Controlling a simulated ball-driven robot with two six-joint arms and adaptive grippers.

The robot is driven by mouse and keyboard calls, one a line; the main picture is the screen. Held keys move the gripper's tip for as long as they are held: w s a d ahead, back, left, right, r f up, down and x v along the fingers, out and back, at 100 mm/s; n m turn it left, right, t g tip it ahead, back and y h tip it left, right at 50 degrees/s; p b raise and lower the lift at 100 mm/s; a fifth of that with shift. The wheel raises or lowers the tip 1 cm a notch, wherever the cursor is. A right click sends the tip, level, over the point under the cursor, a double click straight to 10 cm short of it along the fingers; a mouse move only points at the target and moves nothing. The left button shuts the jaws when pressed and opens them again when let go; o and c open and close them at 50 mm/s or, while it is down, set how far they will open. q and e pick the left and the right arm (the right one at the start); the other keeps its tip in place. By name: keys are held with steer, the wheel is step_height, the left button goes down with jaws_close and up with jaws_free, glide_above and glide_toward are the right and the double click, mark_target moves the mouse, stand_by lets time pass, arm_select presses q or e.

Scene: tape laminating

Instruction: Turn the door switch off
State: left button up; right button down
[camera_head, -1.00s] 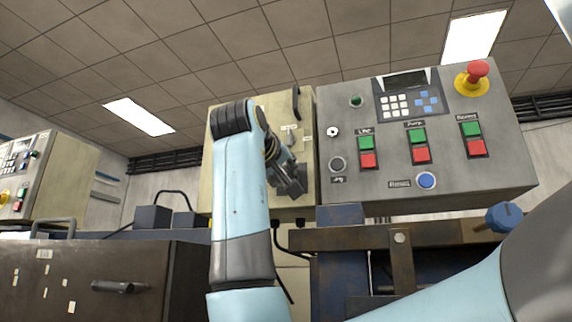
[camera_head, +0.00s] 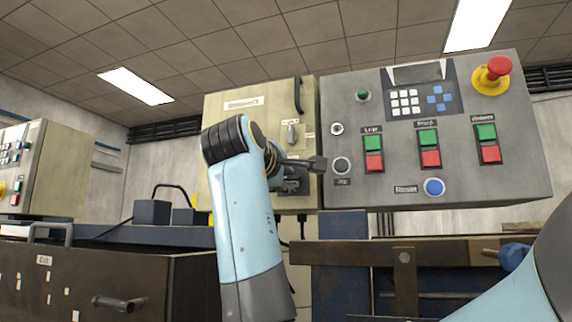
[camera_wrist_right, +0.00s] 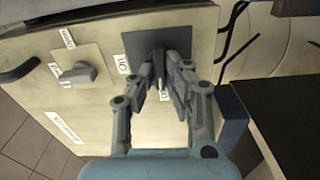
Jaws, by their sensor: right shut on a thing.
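The beige cabinet door (camera_head: 240,102) stands in the middle of the head view, left of the grey control panel. My right gripper (camera_head: 293,180) is at its lower right part, partly hidden by my own arm. In the right wrist view, the fingers of my right gripper (camera_wrist_right: 160,70) are closed around a small lever on a dark square plate (camera_wrist_right: 139,43). White labels sit beside the plate; the lever itself is mostly hidden between the fingers. A separate grey rotary switch (camera_wrist_right: 77,76) is on the same door and shows above the gripper in the head view (camera_head: 291,133). My left gripper is not visible.
The grey control panel (camera_head: 465,165) with green and red buttons and a red emergency stop (camera_head: 499,67) is close on the right. The door's dark handle (camera_head: 298,95) is above. A rusty metal frame (camera_head: 430,252) stands below, and a dark cabinet (camera_head: 165,285) is at lower left.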

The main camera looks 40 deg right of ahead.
steer(key=shift+n+p, duration=0.35)
steer(key=shift+n, duration=0.15)
steer(key=c, duration=1.4)
jaws_free()
